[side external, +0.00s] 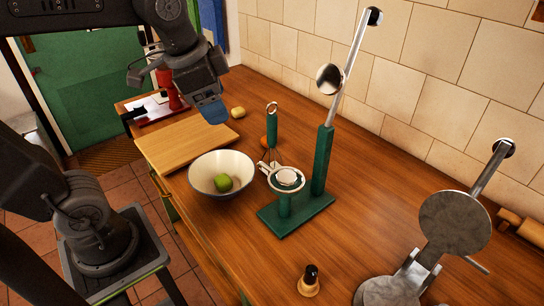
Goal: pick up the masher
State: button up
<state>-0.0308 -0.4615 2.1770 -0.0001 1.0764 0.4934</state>
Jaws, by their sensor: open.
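The masher (272,128) appears to be the upright tool with a green handle and a metal ring at its top. It stands on the wooden counter behind the white bowl, beside the green lever press. Metal wires show below its handle; its lower end is partly hidden by the press. My gripper (212,112), with blue fingertips, hangs above the far end of the cutting board, to the left of the masher and apart from it. It is open, and I see nothing held in it.
A white bowl (208,163) holds a green fruit (223,182). The green lever press (323,165) rises tall right of the masher. A cutting board (178,147), a yellow fruit (238,112) and an orange item (264,141) lie nearby. A metal press (455,221) stands at right.

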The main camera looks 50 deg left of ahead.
jog(key=w+a+r+m+g, duration=0.2)
jog(key=w+r+m, duration=0.1)
jog(key=w+m, duration=0.5)
jog(key=m+g, duration=0.2)
jog(key=m, duration=0.3)
send_over(271, 112)
jog(key=d, duration=0.1)
jog(key=f, duration=0.1)
notch_tip(271, 112, down, 8)
jog(key=shift+s+f, duration=0.1)
jog(key=shift+f, duration=0.1)
jog(key=shift+a+f, duration=0.15)
jog(key=shift+f, duration=1.2)
jog(key=shift+a+f, duration=0.1)
jog(key=shift+f, duration=1.2)
jog(key=shift+c, duration=0.4)
jog(key=c, duration=0.8)
jog(key=shift+c, duration=0.3)
jog(key=shift+r, duration=0.1)
